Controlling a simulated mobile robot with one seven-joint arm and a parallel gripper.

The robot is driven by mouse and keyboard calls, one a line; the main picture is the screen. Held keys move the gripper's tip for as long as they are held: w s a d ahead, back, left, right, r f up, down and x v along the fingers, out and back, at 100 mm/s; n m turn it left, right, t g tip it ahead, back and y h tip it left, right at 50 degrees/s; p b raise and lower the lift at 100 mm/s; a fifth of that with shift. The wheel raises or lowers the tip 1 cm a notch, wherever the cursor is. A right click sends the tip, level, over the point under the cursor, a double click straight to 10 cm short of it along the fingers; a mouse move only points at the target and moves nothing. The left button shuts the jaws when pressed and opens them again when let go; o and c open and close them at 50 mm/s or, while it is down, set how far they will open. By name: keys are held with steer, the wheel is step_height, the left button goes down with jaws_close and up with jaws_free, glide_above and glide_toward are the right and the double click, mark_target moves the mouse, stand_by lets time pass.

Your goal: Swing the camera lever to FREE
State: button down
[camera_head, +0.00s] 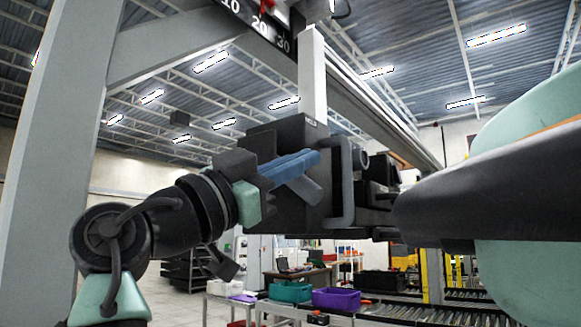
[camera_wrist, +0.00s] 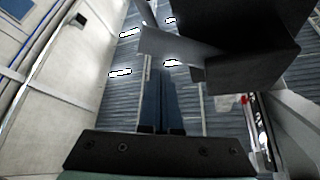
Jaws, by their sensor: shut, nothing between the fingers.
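The camera unit is a dark box (camera_head: 290,130) hanging from a pale post under the overhead beam. It also shows as a dark block (camera_wrist: 255,45) at the upper right of the wrist view. A grey bar (camera_wrist: 175,45), perhaps the lever, crosses just beyond my fingertips in the wrist view. My gripper (camera_head: 316,158) is in front of the box, its blue fingers pointing right; in the wrist view the fingers (camera_wrist: 160,75) lie close together, shut and empty. Whether they touch the bar cannot be told. No FREE marking is readable.
A grey bracket-like handle (camera_head: 346,185) stands at the box's right side. A scale marked 10, 20, 30 (camera_head: 260,22) runs along the beam above. A thick grey upright (camera_head: 50,150) stands at left. Below are purple (camera_head: 336,298) and teal (camera_head: 290,291) bins near a roller conveyor.

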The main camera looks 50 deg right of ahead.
steer(key=shift+w+f+b, duration=0.2)
steer(key=shift+f+b, duration=0.3)
steer(key=shift+f, duration=0.35)
steer(key=shift+w+f, duration=0.1)
steer(key=shift+f, duration=0.05)
steer(key=a+b, duration=0.2)
steer(key=a, duration=0.7)
steer(key=shift+a+f+b, duration=0.2)
steer(key=shift+f+b, duration=0.15)
steer(key=shift+f, duration=0.1)
